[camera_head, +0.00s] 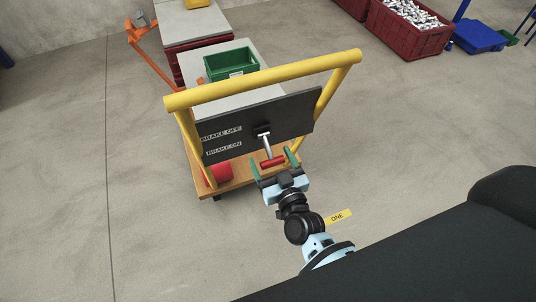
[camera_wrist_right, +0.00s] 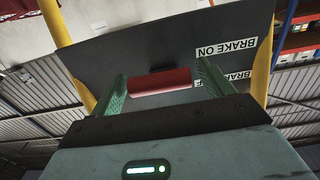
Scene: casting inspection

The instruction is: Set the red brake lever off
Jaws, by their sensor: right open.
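The brake lever's red handle (camera_head: 273,161) sits at the end of a grey rod hanging down and slightly right from a black pivot on the cart's dark panel (camera_head: 290,115). The BRAKE OFF label (camera_head: 221,134) is above the BRAKE ON label (camera_head: 224,149); the handle is at the lower, BRAKE ON side. My right gripper (camera_head: 272,165) is open, its green fingers one on each end of the red handle. In the right wrist view the handle (camera_wrist_right: 160,82) lies between the fingers; whether they touch it is unclear. My left gripper is not in view.
The cart has a yellow push bar (camera_head: 265,78) above the panel and a wooden deck (camera_head: 240,171) below. A green bin (camera_head: 231,65) stands behind the panel. Dark red crates (camera_head: 405,35) are at the far right. The floor around the cart is largely clear.

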